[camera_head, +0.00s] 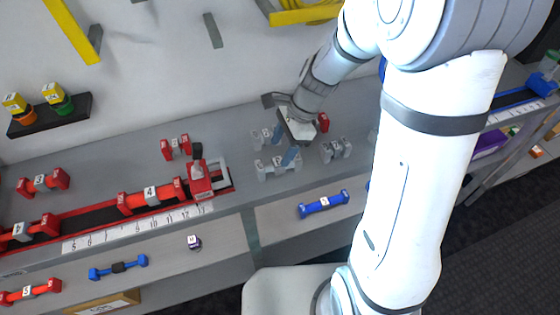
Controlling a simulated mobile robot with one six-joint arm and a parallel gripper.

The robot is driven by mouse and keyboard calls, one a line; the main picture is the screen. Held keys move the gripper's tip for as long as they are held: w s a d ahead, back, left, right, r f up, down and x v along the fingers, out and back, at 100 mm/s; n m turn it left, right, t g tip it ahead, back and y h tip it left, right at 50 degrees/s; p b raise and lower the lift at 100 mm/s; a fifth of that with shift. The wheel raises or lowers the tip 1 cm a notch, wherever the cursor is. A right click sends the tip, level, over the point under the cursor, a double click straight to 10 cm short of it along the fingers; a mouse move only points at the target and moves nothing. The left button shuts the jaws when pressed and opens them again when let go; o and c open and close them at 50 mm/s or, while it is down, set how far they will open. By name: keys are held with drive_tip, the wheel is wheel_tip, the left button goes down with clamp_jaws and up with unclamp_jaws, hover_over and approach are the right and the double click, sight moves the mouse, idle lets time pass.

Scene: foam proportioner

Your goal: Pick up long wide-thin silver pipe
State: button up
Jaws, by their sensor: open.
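Several silver pipes stand on the grey bench in the camera_head view. A longer silver pipe (265,170) lies just below my gripper, with one fingertip close above or beside it. A shorter silver pipe (259,139) is behind it, near the other fingertip. Another short silver pipe (336,150) is to the right. Which one is the wide-thin one is hard to tell at this size. My gripper (284,144) points down with its two blue fingertips apart and nothing seen between them. Whether the fingers touch a pipe cannot be told.
A red pipe (175,147) and a small red part (323,122) stand nearby on the bench. A red clamp (200,180) sits on the ruled rail to the left. A blue pipe (324,204) lies on the lower front shelf. My arm hides part of the bench at right.

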drive_tip(key=x, duration=0.5)
drive_tip(key=shift+s+d+f, duration=0.1)
drive_tip(key=shift+d+f, duration=0.25)
drive_tip(key=c, duration=1.2)
wheel_tip(320, 180, up, 9)
drive_tip(key=shift+r+p, duration=0.1)
drive_tip(key=shift+p, duration=0.2)
wheel_tip(320, 180, up, 4)
drive_tip(key=s+p, duration=0.2)
drive_tip(key=p, duration=0.1)
wheel_tip(320, 180, up, 9)
drive_tip(key=p, duration=0.7)
hover_over(278, 161)
drive_tip(key=s+d, duration=0.1)
drive_tip(key=s, duration=0.4)
drive_tip(key=shift+w+d+f, duration=0.1)
drive_tip(key=shift+d+f, duration=0.1)
drive_tip(key=shift+f, duration=0.15)
